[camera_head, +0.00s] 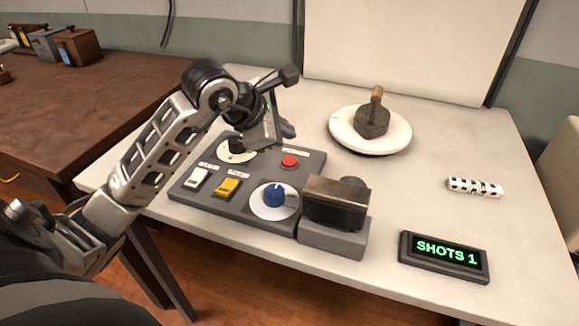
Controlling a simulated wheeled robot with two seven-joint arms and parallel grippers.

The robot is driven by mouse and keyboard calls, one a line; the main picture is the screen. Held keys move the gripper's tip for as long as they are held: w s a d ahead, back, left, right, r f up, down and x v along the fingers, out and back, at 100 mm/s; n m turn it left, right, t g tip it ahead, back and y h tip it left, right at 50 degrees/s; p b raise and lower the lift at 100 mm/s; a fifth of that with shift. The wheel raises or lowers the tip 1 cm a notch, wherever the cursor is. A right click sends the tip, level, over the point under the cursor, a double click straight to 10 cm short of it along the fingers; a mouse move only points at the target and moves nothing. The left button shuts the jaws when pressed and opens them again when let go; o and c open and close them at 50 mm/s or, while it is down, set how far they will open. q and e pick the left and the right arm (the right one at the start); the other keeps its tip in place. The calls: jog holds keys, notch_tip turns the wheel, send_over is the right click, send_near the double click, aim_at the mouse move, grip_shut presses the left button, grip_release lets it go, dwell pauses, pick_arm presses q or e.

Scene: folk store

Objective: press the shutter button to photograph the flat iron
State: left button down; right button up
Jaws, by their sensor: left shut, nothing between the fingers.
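The flat iron (371,121), dark with a wooden handle, sits on a round white plate (399,139) before a pale backdrop. A grey control panel (240,207) carries a red round button (290,161), a white switch (197,178), a yellow switch (227,187) and a blue knob (274,195) on a white dial. The labels are too small to read, so I cannot tell for sure which control is the shutter button. My left gripper (270,143) is shut and empty over the panel's back part, left of the red button; contact cannot be told. My right gripper is not in view.
A dark boxy camera (337,202) stands on a grey block at the panel's right end. A display (443,257) reads SHOTS 1. A brown table (95,95) with boxes stands at the left.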

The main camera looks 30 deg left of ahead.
aim_at(285, 163)
pick_arm(q)
notch_tip(285, 163, down, 4)
jog(key=shift+r+b, duration=0.2)
jog(key=shift+b, duration=0.95)
jog(key=shift+f, duration=0.25)
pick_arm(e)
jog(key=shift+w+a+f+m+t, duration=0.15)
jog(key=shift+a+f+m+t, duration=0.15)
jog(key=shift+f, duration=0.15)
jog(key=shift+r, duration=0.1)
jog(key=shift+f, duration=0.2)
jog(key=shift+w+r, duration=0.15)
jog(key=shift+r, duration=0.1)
pick_arm(q)
jog(key=shift+f+b, duration=0.4)
jog(key=shift+b, duration=0.4)
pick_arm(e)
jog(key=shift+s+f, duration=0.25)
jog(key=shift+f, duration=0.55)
